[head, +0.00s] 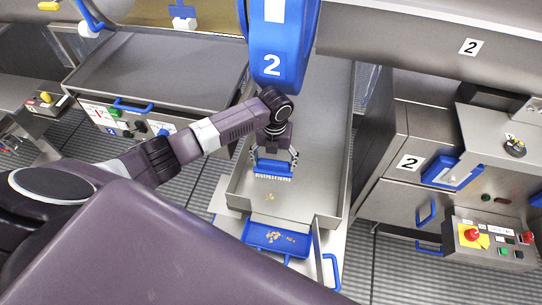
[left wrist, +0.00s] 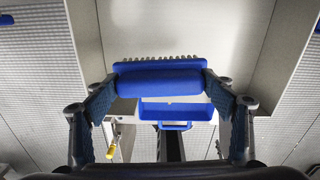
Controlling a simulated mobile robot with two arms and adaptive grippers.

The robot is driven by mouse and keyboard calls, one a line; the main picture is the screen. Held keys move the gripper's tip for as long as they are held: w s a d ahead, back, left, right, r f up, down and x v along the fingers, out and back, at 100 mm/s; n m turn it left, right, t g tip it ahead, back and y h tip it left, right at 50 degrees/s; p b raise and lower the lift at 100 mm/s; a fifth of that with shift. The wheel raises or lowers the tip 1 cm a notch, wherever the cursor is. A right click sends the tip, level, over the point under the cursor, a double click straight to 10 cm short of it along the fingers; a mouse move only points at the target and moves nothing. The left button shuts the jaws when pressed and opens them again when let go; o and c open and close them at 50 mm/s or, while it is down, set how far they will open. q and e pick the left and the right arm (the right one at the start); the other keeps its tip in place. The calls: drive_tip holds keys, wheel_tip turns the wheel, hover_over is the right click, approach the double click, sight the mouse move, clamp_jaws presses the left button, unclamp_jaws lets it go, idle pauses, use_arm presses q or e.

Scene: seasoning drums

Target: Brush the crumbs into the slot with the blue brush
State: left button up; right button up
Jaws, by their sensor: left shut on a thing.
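My left gripper (head: 274,162) is shut on the blue brush (head: 273,169), one finger at each end of its handle. The brush is held over the metal conveyor tray (head: 309,192), white bristles toward the tray's near end. Whether the bristles touch the surface I cannot tell. The brush (left wrist: 160,82) also fills the middle of the left wrist view, between the fingers. A few tan crumbs (head: 269,197) lie on the tray just nearer than the brush. The slot opening shows as a blue bin (head: 262,236) below the near end, with several crumbs inside. My right gripper is not in view.
A large blue chute marked 2 (head: 275,72) hangs over the tray's far end. Raised metal walls flank the tray. A control box with a red button (head: 490,239) stands at the right. A blue handle (head: 331,270) is beside the bin.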

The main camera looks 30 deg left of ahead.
sight(272, 170)
use_arm(q)
drive_tip(key=shift+s+a+f+m, duration=0.1)
drive_tip(key=shift+a+f+m, duration=0.15)
drive_tip(key=shift+f+m, duration=0.15)
drive_tip(key=shift+f, duration=0.2)
wheel_tip(272, 170, down, 4)
drive_tip(key=b, duration=0.4)
drive_tip(key=shift+r, duration=0.25)
